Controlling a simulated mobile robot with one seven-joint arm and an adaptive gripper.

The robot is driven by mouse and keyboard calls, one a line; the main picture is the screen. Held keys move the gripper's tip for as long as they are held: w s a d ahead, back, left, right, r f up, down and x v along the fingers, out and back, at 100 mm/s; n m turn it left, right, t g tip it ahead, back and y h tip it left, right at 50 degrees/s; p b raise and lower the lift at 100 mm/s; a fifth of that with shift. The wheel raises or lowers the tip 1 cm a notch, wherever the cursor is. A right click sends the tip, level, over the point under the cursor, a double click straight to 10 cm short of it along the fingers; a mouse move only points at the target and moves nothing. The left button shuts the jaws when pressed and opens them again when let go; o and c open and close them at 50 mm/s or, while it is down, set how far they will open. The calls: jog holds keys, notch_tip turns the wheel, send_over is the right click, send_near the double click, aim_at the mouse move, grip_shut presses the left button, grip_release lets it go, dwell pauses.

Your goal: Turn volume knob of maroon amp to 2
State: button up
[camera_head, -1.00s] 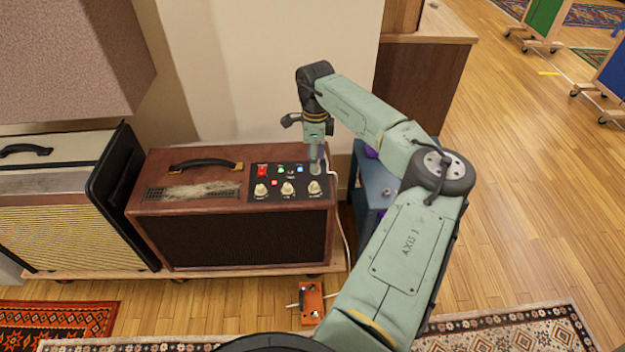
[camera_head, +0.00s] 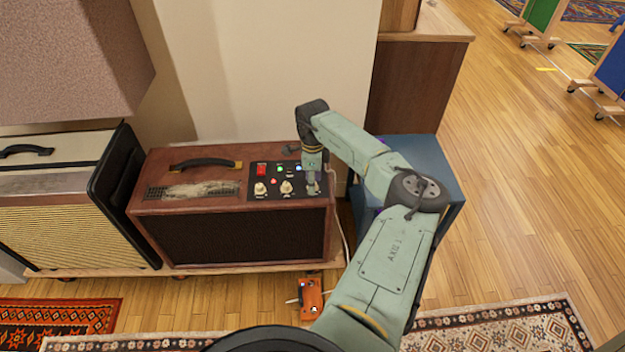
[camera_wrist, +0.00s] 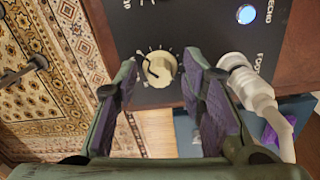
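The maroon amp (camera_head: 190,207) stands against the wall, with a black control panel (camera_head: 254,184) at the right of its top. Three cream knobs sit in a row; the left knob (camera_head: 260,189) and the middle knob (camera_head: 287,188) show clearly. My gripper (camera_head: 313,182) is at the rightmost one and largely hides it. In the wrist view, my gripper (camera_wrist: 162,84) is open, with purple-padded fingers either side of a cream knob (camera_wrist: 160,67) with a dark pointer line. White scale marks ring its left side; its numbers are too small to read.
A white cable plug (camera_wrist: 245,82) stands close beside the right finger in the wrist view. A red switch (camera_head: 261,170) and small lights sit behind the knobs. A cream amp (camera_head: 60,195) stands at left, a blue cabinet (camera_head: 436,165) at right, and an orange pedal (camera_head: 311,298) on the floor.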

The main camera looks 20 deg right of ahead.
grip_shut()
dwell(0.5)
jog(key=m+p, duration=0.1)
jog(key=m, duration=0.4)
jog(key=shift+r, duration=0.1)
jog(key=m+p, duration=0.2)
jog(key=m, duration=0.3)
jog(key=shift+m, duration=0.4)
dwell(0.4)
jog(key=shift+o, duration=0.7)
grip_release()
